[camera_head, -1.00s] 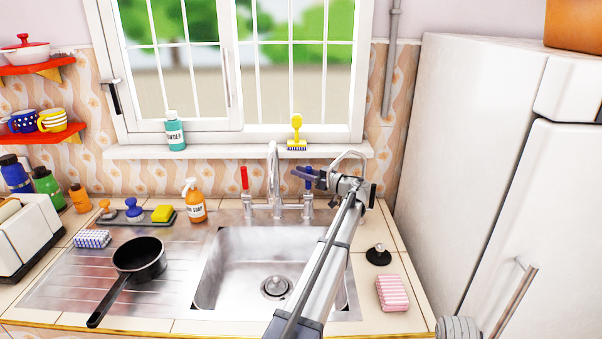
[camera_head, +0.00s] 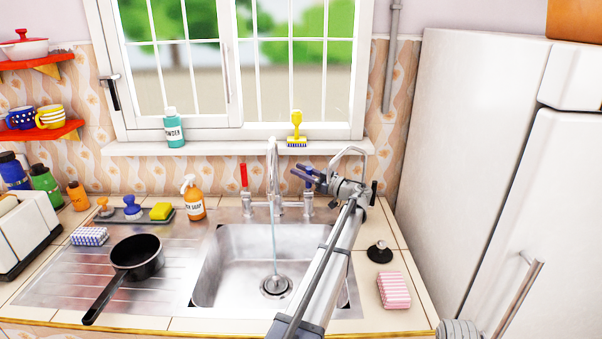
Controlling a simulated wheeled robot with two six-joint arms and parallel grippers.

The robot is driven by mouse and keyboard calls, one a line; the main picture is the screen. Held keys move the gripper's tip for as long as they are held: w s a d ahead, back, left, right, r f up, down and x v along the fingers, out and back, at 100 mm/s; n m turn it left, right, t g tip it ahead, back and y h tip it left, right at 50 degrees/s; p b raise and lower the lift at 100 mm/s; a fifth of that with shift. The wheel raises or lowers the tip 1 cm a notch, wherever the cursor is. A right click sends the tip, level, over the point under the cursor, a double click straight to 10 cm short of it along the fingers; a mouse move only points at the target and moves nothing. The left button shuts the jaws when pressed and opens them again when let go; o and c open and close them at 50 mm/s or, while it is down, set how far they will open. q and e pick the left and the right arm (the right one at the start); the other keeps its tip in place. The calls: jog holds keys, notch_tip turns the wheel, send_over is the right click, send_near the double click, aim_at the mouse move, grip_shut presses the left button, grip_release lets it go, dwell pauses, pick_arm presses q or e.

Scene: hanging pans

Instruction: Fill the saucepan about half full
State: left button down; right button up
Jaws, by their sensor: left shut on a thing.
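The black saucepan (camera_head: 137,258) stands upright on the ribbed drainboard left of the sink, its handle pointing to the front left. No water can be made out inside it. The steel tap (camera_head: 273,180) stands behind the sink (camera_head: 232,275), and a thin stream of water (camera_head: 274,243) falls from its spout to the drain (camera_head: 275,285). My left gripper (camera_head: 312,179) is shut on the blue tap handle (camera_head: 308,174), partly covering it. The red tap handle (camera_head: 244,176) is free on the other side. My right gripper is not in view.
A black plug (camera_head: 379,252) and pink sponge (camera_head: 394,290) lie right of the sink. The fridge (camera_head: 480,150) bounds the right.

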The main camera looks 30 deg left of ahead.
pick_arm(q)
jog(key=c, duration=0.7)
grip_release()
jog(key=shift+s+d+f+b, duration=0.1)
jog(key=shift+d+f+b, duration=0.05)
jog(key=shift+d, duration=1.15)
jog(key=shift+w+d+f+b, duration=0.1)
jog(key=shift+d+f+b, duration=0.05)
jog(key=shift+d, duration=1.15)
jog(key=shift+s+d+f+b, duration=0.1)
jog(key=shift+d+f+b, duration=0.05)
jog(key=shift+d, duration=1.15)
jog(key=shift+f, duration=0.1)
